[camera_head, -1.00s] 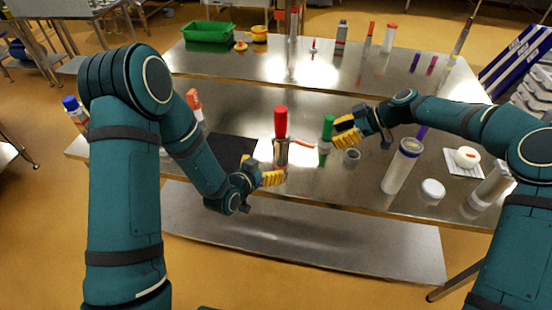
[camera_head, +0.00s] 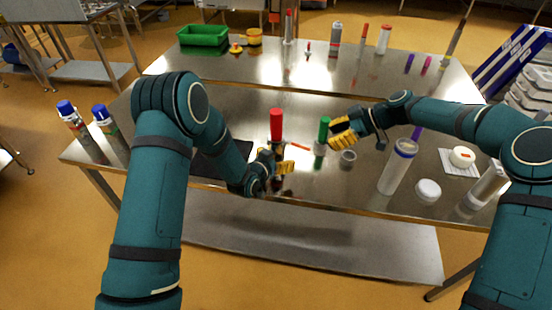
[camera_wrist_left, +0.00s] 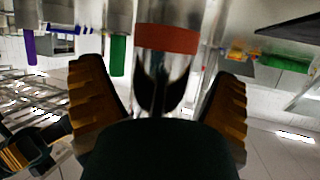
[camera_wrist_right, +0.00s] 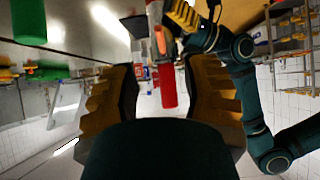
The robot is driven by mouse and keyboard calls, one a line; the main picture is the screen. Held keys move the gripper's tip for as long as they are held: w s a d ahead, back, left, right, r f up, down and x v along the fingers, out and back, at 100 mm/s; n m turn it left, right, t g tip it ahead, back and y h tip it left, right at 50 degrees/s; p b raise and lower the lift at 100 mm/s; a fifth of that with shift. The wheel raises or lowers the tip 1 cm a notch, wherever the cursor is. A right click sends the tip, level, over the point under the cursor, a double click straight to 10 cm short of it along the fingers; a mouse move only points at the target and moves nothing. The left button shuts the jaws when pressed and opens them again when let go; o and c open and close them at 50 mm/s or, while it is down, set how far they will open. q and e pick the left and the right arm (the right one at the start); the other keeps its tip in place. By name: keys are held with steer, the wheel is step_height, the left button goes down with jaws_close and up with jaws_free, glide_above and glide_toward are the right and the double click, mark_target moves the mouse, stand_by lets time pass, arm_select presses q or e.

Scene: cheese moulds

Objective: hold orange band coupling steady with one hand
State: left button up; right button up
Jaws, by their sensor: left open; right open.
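A metal cylinder with an orange-red band (camera_wrist_left: 167,38) fills the space between the fingers of my left gripper (camera_wrist_left: 160,90) in the left wrist view. The fingers are open, one on each side, with gaps visible. In the head view, my left gripper (camera_head: 279,166) is at the lower front of an upright red-topped piece (camera_head: 276,124), whose lower body is partly hidden. I cannot tell whether this is the banded piece. My right gripper (camera_head: 340,132) is open beside a green-topped piece (camera_head: 323,132). The red top shows beyond its fingers in the right wrist view (camera_wrist_right: 167,88).
A grey ring (camera_head: 348,157) lies right of the green-topped piece. A tall clear tube (camera_head: 397,168) and white lid (camera_head: 428,190) stand further right. A black mat (camera_head: 222,160) lies behind my left arm. Blue-capped cans (camera_head: 72,118) stand at the left end.

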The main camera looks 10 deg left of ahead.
arm_select(q)
steer(key=c, duration=1.4)
arm_select(e)
steer(key=shift+c, duration=0.3)
steer(key=shift+d+r, duration=0.1)
steer(key=shift+r, duration=0.05)
steer(key=c, duration=0.5)
steer(key=shift+n+t+y, duration=0.3)
steer(key=shift+t+y, duration=0.5)
steer(key=shift+t, duration=0.1)
steer(key=r, duration=0.1)
steer(key=s+d+r, duration=0.1)
steer(key=d+r, duration=0.1)
steer(key=r, duration=0.1)
steer(key=shift+s+d+r, duration=0.1)
steer(key=shift+s+d, duration=0.1)
steer(key=shift+s, duration=0.2)
jaws_close()
glide_above(300, 146)
steer(key=d, duration=0.3)
step_height(300, 146, down, 4)
step_height(300, 146, down, 3)
steer(key=shift+w+a+r, duration=0.1)
steer(key=shift+a+r, duration=0.05)
steer(key=shift+r, duration=0.05)
steer(key=shift+w+a+f, duration=0.2)
steer(key=shift+f, duration=0.5)
steer(key=shift+f+y, duration=0.15)
steer(key=shift+y, duration=0.15)
